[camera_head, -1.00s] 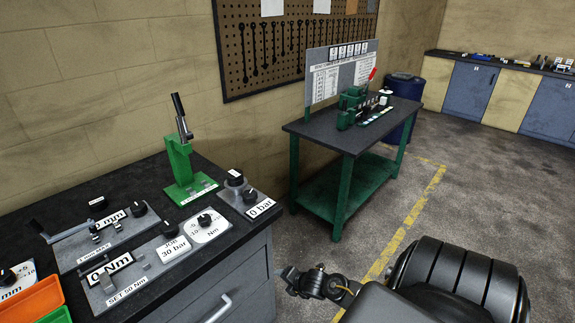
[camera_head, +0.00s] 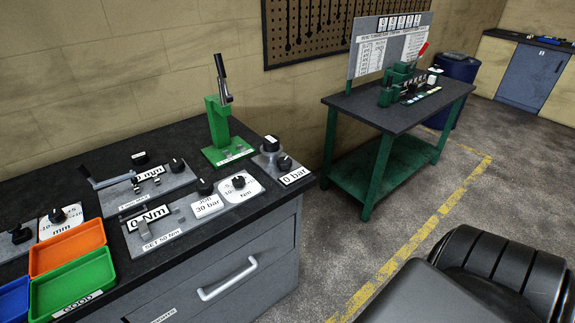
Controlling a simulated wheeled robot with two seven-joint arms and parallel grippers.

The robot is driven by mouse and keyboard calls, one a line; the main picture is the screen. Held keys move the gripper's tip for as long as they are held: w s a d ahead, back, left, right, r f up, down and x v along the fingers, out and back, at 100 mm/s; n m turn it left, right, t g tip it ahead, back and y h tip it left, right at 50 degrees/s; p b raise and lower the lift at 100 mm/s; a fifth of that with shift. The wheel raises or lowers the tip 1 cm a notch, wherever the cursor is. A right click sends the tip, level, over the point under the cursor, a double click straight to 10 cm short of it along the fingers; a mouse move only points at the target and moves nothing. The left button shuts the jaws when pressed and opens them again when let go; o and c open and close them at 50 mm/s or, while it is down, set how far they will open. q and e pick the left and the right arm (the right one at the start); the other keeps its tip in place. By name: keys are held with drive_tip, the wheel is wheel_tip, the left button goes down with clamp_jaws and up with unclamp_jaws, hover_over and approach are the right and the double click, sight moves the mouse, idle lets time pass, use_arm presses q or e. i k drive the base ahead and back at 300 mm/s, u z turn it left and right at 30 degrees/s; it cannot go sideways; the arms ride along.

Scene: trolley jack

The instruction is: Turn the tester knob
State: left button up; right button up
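Several black knobs sit on the testers on the dark workbench; no label readable here says which one is the tester knob. On the right, the "0 bar" unit (camera_head: 294,175) has a round black knob (camera_head: 284,163) and a black-capped part (camera_head: 271,144). The "0 Nm" tester (camera_head: 160,228) lies in front, with a black knob (camera_head: 205,187) by the "30 bar" label and another knob (camera_head: 239,182) on a white scale plate. The tester behind it has a crank and a knob (camera_head: 177,165).
A green hand press (camera_head: 220,132) stands at the bench's back. Orange (camera_head: 68,247), green (camera_head: 75,285) and blue trays sit at the front left. A green-legged table (camera_head: 390,115) with a sign board stands to the right. Open floor lies between.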

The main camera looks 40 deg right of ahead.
sight(283, 163)
drive_tip(key=u, duration=2.75)
drive_tip(key=k, duration=1.7)
drive_tip(key=z, duration=1.55)
